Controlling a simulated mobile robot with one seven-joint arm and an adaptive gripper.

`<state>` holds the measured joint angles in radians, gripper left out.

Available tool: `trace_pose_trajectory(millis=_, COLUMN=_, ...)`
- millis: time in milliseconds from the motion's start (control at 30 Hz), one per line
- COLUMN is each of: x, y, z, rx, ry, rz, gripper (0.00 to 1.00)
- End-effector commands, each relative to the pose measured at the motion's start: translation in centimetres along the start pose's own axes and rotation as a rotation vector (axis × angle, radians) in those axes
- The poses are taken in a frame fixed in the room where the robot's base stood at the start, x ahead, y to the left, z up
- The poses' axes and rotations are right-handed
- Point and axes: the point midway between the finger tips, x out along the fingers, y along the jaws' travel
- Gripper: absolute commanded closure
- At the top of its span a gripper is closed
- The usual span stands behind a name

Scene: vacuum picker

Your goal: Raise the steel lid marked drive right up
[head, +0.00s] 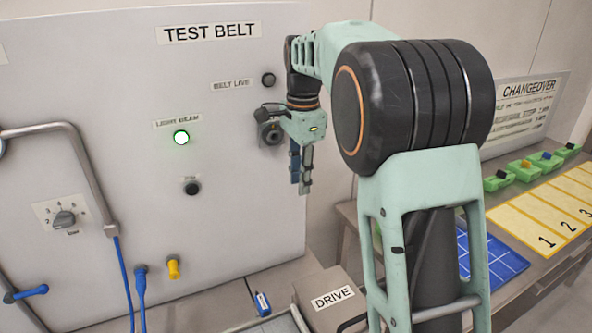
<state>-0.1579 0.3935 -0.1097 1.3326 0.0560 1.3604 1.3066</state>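The lid marked DRIVE (318,284) is a grey-brown, box-like cover at the bottom centre. Its white label faces up, and the lid looks down. A dark curved piece shows at its lower right, and my arm hides its right side. My gripper (301,188) points down in front of the panel, above and a little left of the lid, apart from it. Its fingers are seen close together, partly overlapping, so I cannot tell their opening. Nothing is seen held in them.
A small blue item (262,303) lies left of the lid. At right, a bench holds a blue gridded mat (505,262), numbered yellow lanes (548,215) and green trays (497,181).

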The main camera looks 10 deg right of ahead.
Motion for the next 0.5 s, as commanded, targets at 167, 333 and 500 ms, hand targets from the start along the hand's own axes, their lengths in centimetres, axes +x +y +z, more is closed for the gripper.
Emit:
trace_pose_trajectory(millis=167, x=-0.5, y=-1.2, z=0.0, rx=0.0, ry=0.0, rz=0.0, gripper=0.74)
trace_pose_trajectory(millis=333, x=-0.8, y=-2.0, z=0.0, rx=0.0, ry=0.0, rz=-0.001, gripper=0.74)
trace_pose_trajectory(millis=500, x=-0.9, y=-2.1, z=0.0, rx=0.0, ry=0.0, rz=0.0, gripper=0.74)
